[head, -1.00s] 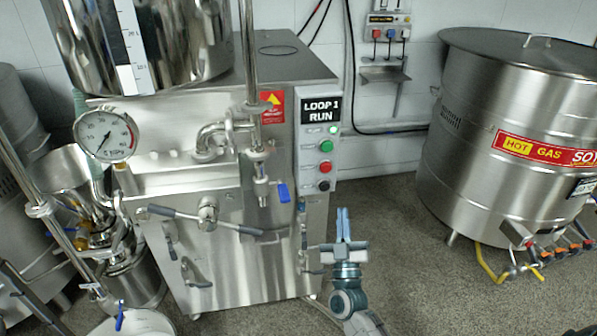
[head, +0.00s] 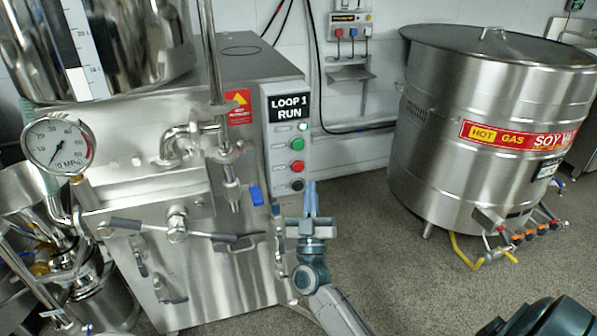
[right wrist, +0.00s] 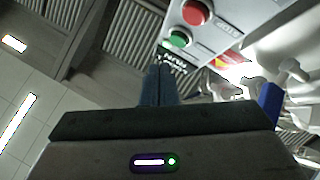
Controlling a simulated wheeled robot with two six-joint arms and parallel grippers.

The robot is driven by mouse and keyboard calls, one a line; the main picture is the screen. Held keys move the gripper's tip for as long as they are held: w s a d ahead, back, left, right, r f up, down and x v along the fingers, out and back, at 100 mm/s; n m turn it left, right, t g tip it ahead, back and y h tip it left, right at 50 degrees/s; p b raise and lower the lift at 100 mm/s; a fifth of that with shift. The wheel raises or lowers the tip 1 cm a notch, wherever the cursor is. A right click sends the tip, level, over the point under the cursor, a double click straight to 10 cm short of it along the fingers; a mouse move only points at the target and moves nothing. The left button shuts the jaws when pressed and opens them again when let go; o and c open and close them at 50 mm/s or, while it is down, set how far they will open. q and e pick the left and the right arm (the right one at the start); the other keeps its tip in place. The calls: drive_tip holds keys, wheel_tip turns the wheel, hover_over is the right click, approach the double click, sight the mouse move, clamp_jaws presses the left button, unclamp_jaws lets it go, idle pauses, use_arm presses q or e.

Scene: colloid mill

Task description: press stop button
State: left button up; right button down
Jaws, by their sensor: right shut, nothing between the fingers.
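In the right wrist view the shut fingers (right wrist: 158,70) are apart from the red button (right wrist: 195,12) and green button (right wrist: 180,38). My left gripper is out of view.
A blue-handled valve (head: 255,195) sticks out left of the panel. Open floor (head: 385,240) lies between the machine and the vat. A pressure gauge (head: 57,145) is at the left.

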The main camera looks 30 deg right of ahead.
sight(298, 166)
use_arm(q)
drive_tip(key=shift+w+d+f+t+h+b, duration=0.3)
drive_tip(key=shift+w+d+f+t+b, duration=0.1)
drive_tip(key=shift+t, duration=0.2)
use_arm(e)
drive_tip(key=shift+w+d, duration=0.25)
drive_tip(key=shift+w, duration=0.65)
drive_tip(key=shift+w+d, duration=0.2)
drive_tip(key=shift+w, duration=0.7)
drive_tip(key=shift+w+d, duration=0.25)
drive_tip(key=shift+w, duration=0.65)
use_arm(q)
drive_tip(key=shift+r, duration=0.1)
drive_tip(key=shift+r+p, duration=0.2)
drive_tip(key=shift+p, duration=0.15)
use_arm(e)
drive_tip(key=shift+w, duration=0.4)
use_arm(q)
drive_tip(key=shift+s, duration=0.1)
